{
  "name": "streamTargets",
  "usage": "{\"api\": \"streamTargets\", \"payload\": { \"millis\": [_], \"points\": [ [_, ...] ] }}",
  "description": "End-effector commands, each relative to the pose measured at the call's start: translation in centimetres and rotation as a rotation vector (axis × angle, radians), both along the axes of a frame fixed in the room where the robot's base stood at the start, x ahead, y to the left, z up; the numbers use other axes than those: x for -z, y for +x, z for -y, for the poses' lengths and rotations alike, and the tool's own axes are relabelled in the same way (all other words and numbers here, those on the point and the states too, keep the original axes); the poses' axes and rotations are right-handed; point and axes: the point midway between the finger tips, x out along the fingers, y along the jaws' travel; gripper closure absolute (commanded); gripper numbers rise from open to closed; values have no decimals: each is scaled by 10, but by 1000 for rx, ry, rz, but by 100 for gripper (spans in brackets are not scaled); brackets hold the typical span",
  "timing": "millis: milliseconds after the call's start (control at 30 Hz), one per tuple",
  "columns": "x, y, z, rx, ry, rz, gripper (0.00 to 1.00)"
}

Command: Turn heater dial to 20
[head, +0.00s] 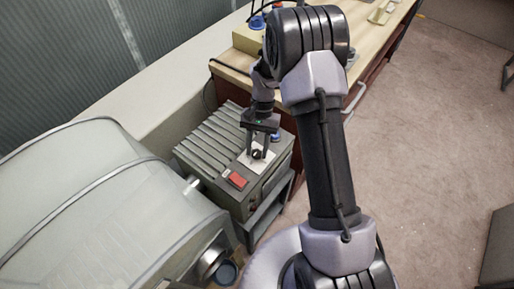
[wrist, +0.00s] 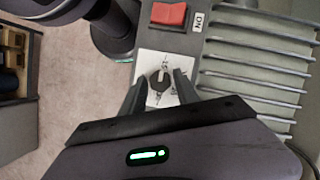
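The heater (head: 205,150) is a grey ribbed box with a white dial plate on its top; the plate also shows in the wrist view (wrist: 153,60). A small dark round dial (wrist: 160,82) sits on this plate, with a number that looks like 15 printed beside it. The other markings are too small or partly hidden to read. My gripper (wrist: 161,76) has one finger on each side of the dial, with narrow gaps that look clear. It points down over the plate in the head view (head: 257,150).
A red rocker switch (wrist: 168,14) sits on the heater beside the dial plate. A blue round part (head: 276,137) is at the heater's far edge. A large pale rounded casing (head: 90,200) stands to the left, and a wooden-topped bench (head: 375,40) behind. Carpeted floor (head: 440,130) is open at right.

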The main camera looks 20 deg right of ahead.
Motion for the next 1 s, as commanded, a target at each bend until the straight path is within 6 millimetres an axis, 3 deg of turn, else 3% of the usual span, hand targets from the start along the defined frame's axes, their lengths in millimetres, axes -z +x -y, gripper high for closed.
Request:
{"api": "streamTargets", "payload": {
  "millis": [33, 167, 567, 1000],
  "points": [
    [0, 0, 0, 0, 0, 0, 75],
    [0, 0, 0, 0, 0, 0, 100],
    [0, 0, 1, 59, 0, 1, 100],
    [0, -2, 3, 420, 1, 1, 100]
  ]
}}
